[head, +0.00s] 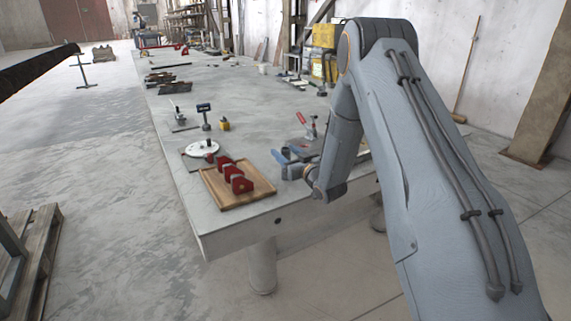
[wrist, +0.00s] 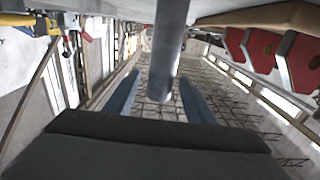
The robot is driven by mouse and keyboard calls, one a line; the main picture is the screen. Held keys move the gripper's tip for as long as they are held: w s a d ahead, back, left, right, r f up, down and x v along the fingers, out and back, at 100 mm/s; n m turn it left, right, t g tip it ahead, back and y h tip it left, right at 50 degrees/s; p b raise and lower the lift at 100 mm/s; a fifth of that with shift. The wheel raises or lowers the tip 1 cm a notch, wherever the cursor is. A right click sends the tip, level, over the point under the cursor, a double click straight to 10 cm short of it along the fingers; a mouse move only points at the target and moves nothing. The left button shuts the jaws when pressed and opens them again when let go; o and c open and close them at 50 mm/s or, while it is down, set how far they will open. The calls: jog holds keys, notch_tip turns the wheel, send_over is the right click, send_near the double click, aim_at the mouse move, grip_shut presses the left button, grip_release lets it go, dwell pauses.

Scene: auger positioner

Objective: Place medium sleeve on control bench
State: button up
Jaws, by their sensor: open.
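A smooth grey metal cylinder (wrist: 170,45), which looks like the sleeve, stands upright in the wrist view, which appears upside down. My gripper (wrist: 159,79) is open, with one blue finger on each side of the cylinder. I cannot tell whether either finger touches it. In the head view my gripper (head: 284,164) is low over the near right part of a large grey bench (head: 215,215), right of a wooden tray. I cannot make out the cylinder there. I cannot tell whether this bench is the control bench.
The wooden tray (head: 212,187) holds several red notched blocks (head: 238,182). A round white dial plate (head: 202,148) lies behind it, near a small post with a display (head: 205,113). A red-handled clamp (head: 308,125) stands behind my gripper. The bench's middle is mostly clear.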

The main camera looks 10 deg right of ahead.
grip_shut()
jog(key=shift+r, duration=0.15)
